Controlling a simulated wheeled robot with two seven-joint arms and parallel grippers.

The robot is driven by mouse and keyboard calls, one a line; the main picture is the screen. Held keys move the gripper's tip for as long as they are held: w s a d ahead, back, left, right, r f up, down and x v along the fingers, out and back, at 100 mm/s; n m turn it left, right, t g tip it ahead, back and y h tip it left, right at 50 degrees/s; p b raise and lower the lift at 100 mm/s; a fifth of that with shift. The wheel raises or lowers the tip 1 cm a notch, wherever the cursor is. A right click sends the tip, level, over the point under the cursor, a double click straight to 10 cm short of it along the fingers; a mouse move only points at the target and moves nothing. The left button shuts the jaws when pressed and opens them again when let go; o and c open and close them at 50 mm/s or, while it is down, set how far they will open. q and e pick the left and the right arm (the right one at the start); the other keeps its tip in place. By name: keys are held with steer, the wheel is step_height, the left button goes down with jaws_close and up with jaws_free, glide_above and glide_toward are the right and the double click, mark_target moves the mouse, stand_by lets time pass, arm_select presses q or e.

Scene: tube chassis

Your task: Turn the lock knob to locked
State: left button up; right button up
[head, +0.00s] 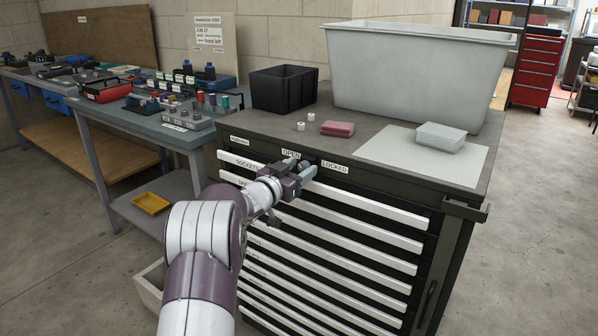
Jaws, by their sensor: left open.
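The lock knob (304,163) is on the upper front of the dark drawer cabinet, between an OPEN label (291,153) on its left and a LOCKED label (335,167) on its right. My left gripper (301,168) is at the knob with its jaws open, one finger on each side of it. The fingers hide most of the knob, so I cannot tell which way it points or whether the fingers touch it. My right gripper is not in view.
The cabinet top (390,118) carries a black crate (284,89), a large grey bin (415,70), a red cloth-like block (338,128), small white pieces and a clear box (440,137). White drawer fronts (340,215) lie below the knob. A workbench (185,135) stands at left.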

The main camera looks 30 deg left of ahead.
arm_select(q)
steer(key=shift+w, duration=0.1)
jaws_close()
